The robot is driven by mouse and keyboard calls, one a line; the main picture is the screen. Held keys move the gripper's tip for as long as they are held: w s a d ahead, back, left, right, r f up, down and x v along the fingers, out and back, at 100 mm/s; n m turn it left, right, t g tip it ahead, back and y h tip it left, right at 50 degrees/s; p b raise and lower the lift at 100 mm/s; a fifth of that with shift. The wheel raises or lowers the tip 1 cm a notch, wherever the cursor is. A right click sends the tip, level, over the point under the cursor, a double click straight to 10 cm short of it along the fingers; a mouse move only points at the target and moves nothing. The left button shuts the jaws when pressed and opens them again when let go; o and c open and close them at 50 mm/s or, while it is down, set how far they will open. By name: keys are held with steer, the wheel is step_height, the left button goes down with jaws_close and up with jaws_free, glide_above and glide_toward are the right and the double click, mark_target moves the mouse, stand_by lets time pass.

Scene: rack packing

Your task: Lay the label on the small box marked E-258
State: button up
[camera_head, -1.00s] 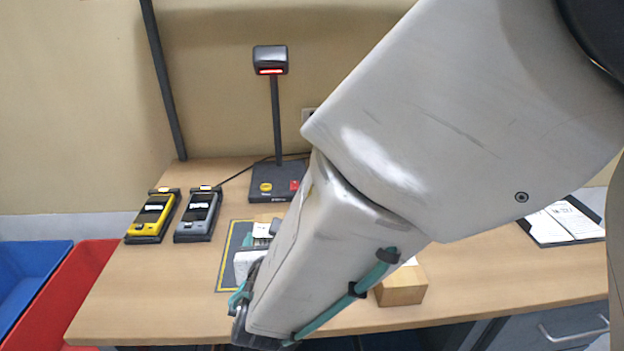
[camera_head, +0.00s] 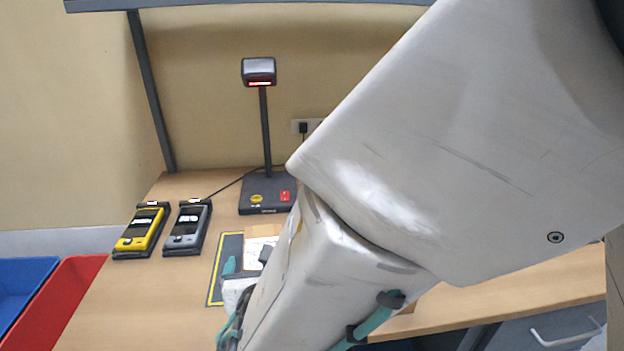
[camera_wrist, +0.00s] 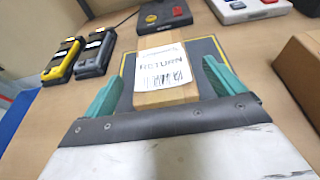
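A white label (camera_wrist: 163,66) printed "RETURN" with a barcode lies on top of a small cardboard box (camera_wrist: 165,97) in the wrist view. The box sits on a dark mat with a yellow border (camera_wrist: 126,62). No E-258 marking is readable. My gripper (camera_wrist: 163,70) has its two teal fingers spread wide, one on each side of the box's near part, with nothing clamped between them. In the head view the label (camera_head: 258,249) and box (camera_head: 262,231) show on the mat (camera_head: 226,262), partly hidden by my arm. My gripper (camera_head: 229,290) is at the mat's near side.
Yellow (camera_head: 141,231) and grey (camera_head: 187,230) handheld devices lie left of the mat. A scanner stand (camera_head: 262,192) with buttons is behind it. Another cardboard box (camera_wrist: 300,62) stands right of the mat. Blue (camera_head: 22,290) and red (camera_head: 62,300) bins are beyond the table's left edge.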

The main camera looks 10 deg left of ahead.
steer(key=v, duration=0.7)
steer(key=shift+s, duration=0.4)
steer(key=shift+d+r, duration=0.1)
steer(key=shift+d, duration=0.05)
